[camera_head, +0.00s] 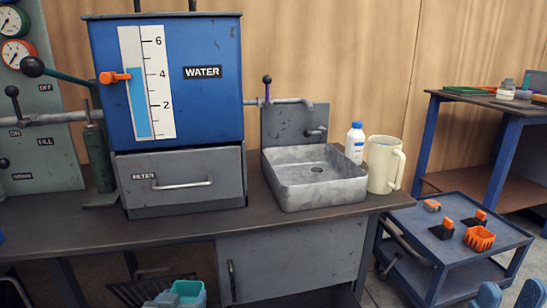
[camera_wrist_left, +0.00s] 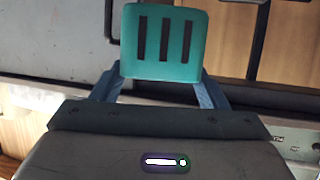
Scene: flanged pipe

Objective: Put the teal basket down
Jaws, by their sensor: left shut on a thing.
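The teal basket (camera_head: 188,289) is at the bottom edge of the head view, left of centre, partly cut off. In the left wrist view the basket (camera_wrist_left: 163,42) shows one slotted side between the blue fingers. My left gripper (camera_wrist_left: 158,88) is shut on it. In the head view my left gripper (camera_head: 166,298) shows only in part beside the basket, in front of the bench. My right gripper (camera_head: 509,292) is at the bottom right corner, with its two light-blue fingers apart and nothing seen between them.
The bench top (camera_head: 130,232) has a clear front strip. On it stand a water tank (camera_head: 205,105), a sink (camera_head: 315,185), a white bottle (camera_head: 355,142) and a cream jug (camera_head: 382,165).

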